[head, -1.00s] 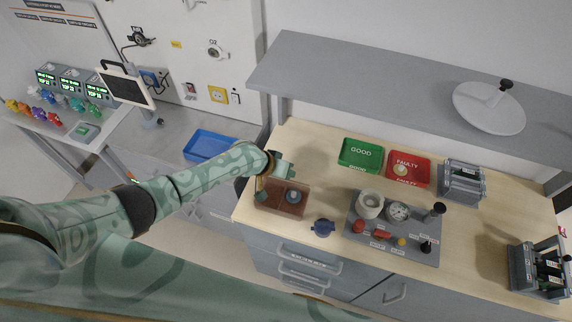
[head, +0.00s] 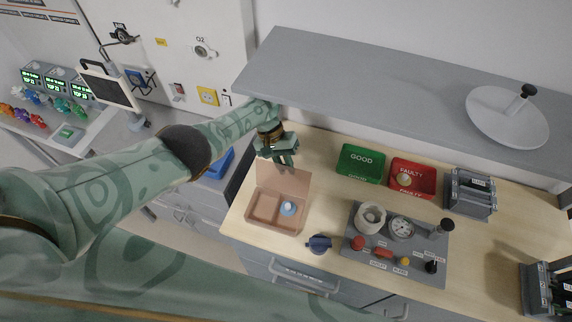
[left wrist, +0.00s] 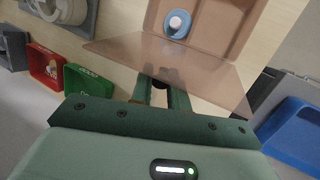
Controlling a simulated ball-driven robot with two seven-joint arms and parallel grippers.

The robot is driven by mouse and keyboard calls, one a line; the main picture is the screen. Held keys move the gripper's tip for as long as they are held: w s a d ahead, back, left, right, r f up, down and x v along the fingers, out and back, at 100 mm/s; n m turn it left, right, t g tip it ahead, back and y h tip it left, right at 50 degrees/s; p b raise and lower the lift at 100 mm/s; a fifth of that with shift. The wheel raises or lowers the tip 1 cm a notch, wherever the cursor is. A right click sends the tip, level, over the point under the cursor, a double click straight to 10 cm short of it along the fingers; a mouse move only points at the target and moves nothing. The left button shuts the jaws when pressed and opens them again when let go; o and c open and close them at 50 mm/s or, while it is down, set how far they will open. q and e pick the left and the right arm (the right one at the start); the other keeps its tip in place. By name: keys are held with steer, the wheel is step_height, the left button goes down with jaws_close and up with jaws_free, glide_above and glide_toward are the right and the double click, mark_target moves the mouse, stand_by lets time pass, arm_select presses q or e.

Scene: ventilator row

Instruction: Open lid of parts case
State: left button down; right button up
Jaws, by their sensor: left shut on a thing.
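The parts case (head: 262,222) stands at the left end of the wooden worktop, with a blue round part (head: 288,208) inside. Its translucent brown lid (head: 284,182) stands raised at the back of the case. My left gripper (head: 286,163) is shut at the lid's upper edge. In the left wrist view the fingers (left wrist: 161,84) meet the edge of the lid (left wrist: 200,68), and the open case (left wrist: 235,25) shows beyond it. The exact grip point is partly hidden by the fingers. My right gripper is not in view.
A grey shelf (head: 400,85) overhangs behind the case. A green GOOD tray (head: 361,162) and a red FAULTY tray (head: 412,178) lie to the right. A dark blue knob-like part (head: 319,243) and a grey fixture board (head: 400,240) sit near the front edge.

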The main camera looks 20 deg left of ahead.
arm_select(q)
steer(key=shift+f, duration=0.2)
stand_by(0.3)
steer(key=c, duration=1.5)
jaws_free()
steer(key=shift+a, duration=0.1)
steer(key=shift+o, duration=0.2)
steer(key=shift+r, duration=0.1)
